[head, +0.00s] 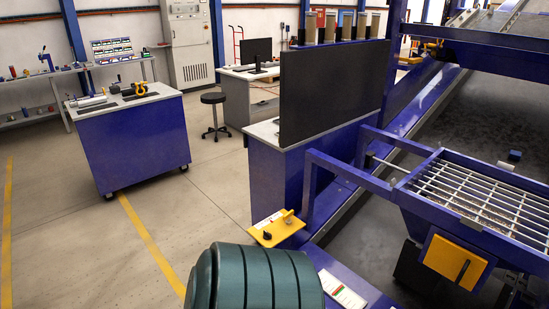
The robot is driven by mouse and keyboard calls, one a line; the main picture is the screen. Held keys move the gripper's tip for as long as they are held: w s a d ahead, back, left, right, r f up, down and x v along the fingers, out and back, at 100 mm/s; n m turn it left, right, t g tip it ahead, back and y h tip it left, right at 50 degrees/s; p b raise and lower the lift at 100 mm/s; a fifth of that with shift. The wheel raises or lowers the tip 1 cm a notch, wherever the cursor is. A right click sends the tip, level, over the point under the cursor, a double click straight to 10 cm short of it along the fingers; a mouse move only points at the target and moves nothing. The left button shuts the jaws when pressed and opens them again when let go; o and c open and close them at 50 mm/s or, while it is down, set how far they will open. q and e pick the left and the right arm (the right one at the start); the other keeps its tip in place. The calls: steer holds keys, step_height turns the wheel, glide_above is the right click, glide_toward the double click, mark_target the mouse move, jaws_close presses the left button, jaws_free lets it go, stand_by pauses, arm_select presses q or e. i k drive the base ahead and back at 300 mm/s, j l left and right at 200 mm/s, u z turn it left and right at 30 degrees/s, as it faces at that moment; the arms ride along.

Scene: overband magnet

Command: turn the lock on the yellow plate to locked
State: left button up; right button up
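A small yellow plate (272,230) sticks out near the bottom middle of the head view, at the near end of the blue conveyor frame. A small brownish knob-like part (287,215) stands on its right side, and a pale label-like strip lies along its left. The part is too small to tell which way it is turned. A second yellow plate (448,258) is on the front of the blue grated hopper, with a dark slanted line across it. I cannot tell its markings. Neither of my grippers is in view.
A dark green ribbed rounded body (255,280) stands just in front of the small yellow plate. A large dark panel (330,90) rises behind it. The grated hopper (480,195) is at right. A blue workbench (135,140) stands at left, with open floor (190,210) between.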

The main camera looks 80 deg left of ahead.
mark_target(266, 236)
steer(key=j+u, duration=0.15)
steer(key=u, duration=2.4)
